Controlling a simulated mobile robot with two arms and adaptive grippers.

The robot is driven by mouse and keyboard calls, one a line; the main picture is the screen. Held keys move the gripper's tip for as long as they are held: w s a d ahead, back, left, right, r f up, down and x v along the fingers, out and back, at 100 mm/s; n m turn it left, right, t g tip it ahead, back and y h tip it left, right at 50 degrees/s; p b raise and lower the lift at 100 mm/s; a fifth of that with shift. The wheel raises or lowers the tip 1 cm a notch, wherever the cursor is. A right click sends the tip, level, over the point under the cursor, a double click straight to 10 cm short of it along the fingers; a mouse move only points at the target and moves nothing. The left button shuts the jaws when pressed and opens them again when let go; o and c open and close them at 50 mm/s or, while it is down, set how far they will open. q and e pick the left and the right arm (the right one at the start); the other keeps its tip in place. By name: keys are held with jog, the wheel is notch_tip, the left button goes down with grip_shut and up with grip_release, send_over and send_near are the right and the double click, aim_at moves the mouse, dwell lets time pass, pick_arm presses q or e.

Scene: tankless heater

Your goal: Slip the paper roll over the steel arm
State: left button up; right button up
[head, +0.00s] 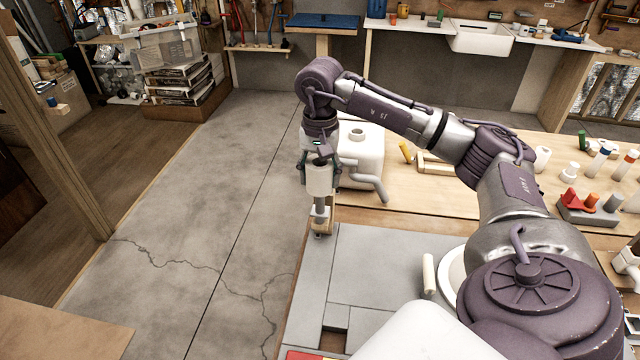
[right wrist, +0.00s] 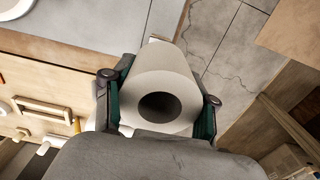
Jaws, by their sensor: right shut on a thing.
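The white paper roll (head: 318,181) is upright between the fingers of my right gripper (head: 321,168). In the right wrist view, the green-padded fingers of my right gripper (right wrist: 160,108) press on both sides of the roll (right wrist: 165,75), whose dark hollow core faces the camera. In the head view, a grey metal post, seemingly the steel arm (head: 320,208), shows directly below the roll at a wooden block on the bench's left edge. Whether its tip is inside the core is hidden. The steel arm is not visible in the right wrist view. My left gripper is not in view.
A white tank-like container (head: 362,155) with a bent pipe stands close right of the roll. Wooden pieces (head: 432,164) and a rack of small tools (head: 588,208) lie farther right. The grey mat (head: 375,262) is mostly clear. Open concrete floor (head: 215,190) lies to the left.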

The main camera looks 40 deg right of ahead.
aim_at(320, 212)
jog(key=shift+f+b, duration=2.7)
jog(key=shift+f, duration=1)
dwell(2.4)
jog(key=o, duration=1.5)
jog(key=shift+c, duration=0.2)
jog(key=shift+s, duration=0.1)
notch_tip(320, 212, up, 12)
jog(key=shift+r, duration=0.1)
